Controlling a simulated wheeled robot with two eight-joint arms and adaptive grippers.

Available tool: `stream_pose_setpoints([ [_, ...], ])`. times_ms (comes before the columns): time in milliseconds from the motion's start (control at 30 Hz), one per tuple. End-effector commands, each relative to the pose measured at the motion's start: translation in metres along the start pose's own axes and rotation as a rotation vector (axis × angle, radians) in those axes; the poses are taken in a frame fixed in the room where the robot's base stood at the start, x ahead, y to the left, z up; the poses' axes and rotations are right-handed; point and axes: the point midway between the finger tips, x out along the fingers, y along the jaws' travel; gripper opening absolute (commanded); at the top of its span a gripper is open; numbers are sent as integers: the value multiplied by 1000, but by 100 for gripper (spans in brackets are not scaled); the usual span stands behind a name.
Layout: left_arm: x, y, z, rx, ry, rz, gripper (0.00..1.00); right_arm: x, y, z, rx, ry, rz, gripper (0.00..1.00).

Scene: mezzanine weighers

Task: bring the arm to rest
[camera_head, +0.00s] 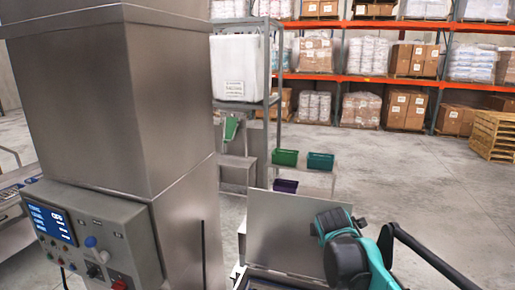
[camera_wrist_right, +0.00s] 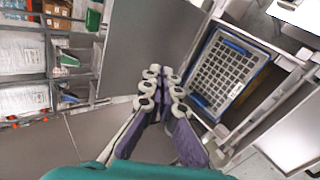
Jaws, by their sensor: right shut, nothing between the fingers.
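My right gripper (camera_wrist_right: 161,82) shows in the middle of the right wrist view. Its pale linked fingers with dark purple pads come together at the tips, and it is shut with nothing between them. My teal and black right arm stands at the lower right of the head view; its fingers cannot be made out there. My left arm and gripper are in neither view.
A flat metal panel (camera_head: 288,231) stands beside my right arm. A blue-framed grid tray (camera_wrist_right: 227,72) lies beside the fingers. A large steel housing with a control box (camera_head: 95,240) fills the left. Green (camera_head: 285,157), teal (camera_head: 320,161) and purple (camera_head: 285,186) bins stand beyond.

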Motion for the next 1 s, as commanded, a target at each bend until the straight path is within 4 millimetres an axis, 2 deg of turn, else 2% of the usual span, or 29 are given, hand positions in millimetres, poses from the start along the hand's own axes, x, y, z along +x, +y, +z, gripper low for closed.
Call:
stream_pose_setpoints([
  [33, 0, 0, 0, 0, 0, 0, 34, -15, -20, 4, 98, 7, -17, 0],
  [100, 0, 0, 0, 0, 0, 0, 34, -33, -47, 9, 254, 18, -41, 0],
  [300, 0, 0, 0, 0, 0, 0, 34, -76, -131, 17, 697, 32, -123, 0],
  [400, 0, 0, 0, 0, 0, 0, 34, -92, -175, 18, 910, 30, -166, 0],
  [600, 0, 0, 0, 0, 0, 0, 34, -112, -252, 16, 1272, 11, -247, 0],
  [767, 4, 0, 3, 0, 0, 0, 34, -116, -306, 13, 1506, -14, -302, 0],
  [800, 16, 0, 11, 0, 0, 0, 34, -105, -313, 11, 1497, -12, -299, 0],
  [1000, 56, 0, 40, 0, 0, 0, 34, -72, -347, 7, 1492, -11, -298, 0],
])
